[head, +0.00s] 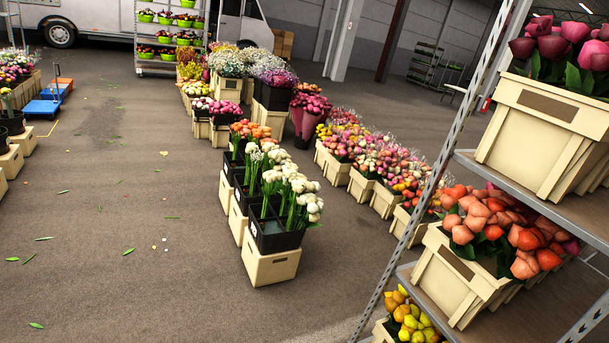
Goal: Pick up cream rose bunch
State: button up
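Cream-white round-headed flowers (303,187) on tall green stems stand in black square buckets. The nearest black bucket (271,240) sits on a cream wooden crate (268,267) on the floor, near the middle of the head view. More cream-white flowers (252,150) stand in the buckets behind it, close to orange ones (247,130). I cannot tell for sure which cluster is the cream rose bunch, or where one bunch ends. My gripper is not in view.
A metal shelf rack (402,210) at the right holds crates of coral tulips (470,215) and dark pink tulips. A row of crated mixed flowers (370,155) runs behind the middle row. Open floor (130,220) lies to the left. A blue trolley (45,105) stands farther back.

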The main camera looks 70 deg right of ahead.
aim_at(249, 146)
jog(key=z, duration=1.65)
jog(key=u, duration=1.5)
jog(key=z, duration=1.5)
jog(key=i+j+u, duration=0.15)
jog(key=i+u, duration=0.2)
jog(key=i, duration=0.2)
jog(key=i+j+u, duration=0.15)
jog(key=i, duration=0.85)
jog(key=i+j+u, duration=0.15)
jog(key=i, duration=0.9)
